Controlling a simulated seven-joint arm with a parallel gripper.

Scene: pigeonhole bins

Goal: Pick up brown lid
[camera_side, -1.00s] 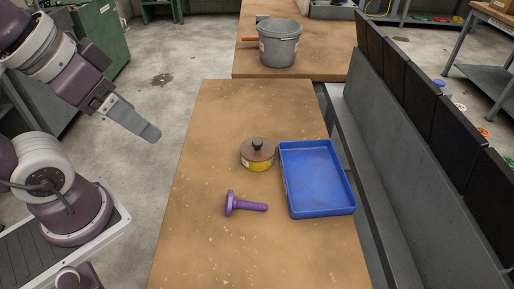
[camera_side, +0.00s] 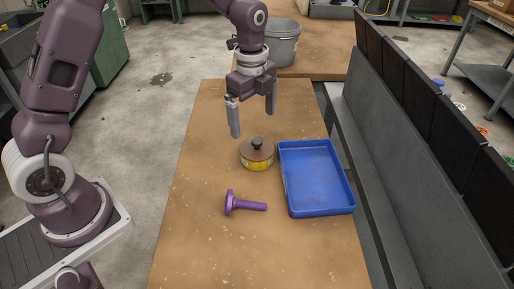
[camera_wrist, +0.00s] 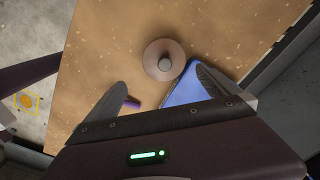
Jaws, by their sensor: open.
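The brown lid (camera_side: 257,149) with a black knob sits on top of a short yellow-banded tin (camera_side: 258,164) on the wooden table. In the wrist view the lid (camera_wrist: 164,60) is a round brown disc with a grey-looking knob, beyond and between my fingertips. My gripper (camera_side: 253,117) is open and empty, pointing down above the table and a little behind the lid in the side view. It also shows in the wrist view (camera_wrist: 160,77). The gripper does not touch the lid.
A blue tray (camera_side: 317,178) lies close to the right of the tin. A purple T-shaped object (camera_side: 245,203) lies in front of it. A grey bucket (camera_side: 284,45) stands on the far table. The table's front and left areas are clear.

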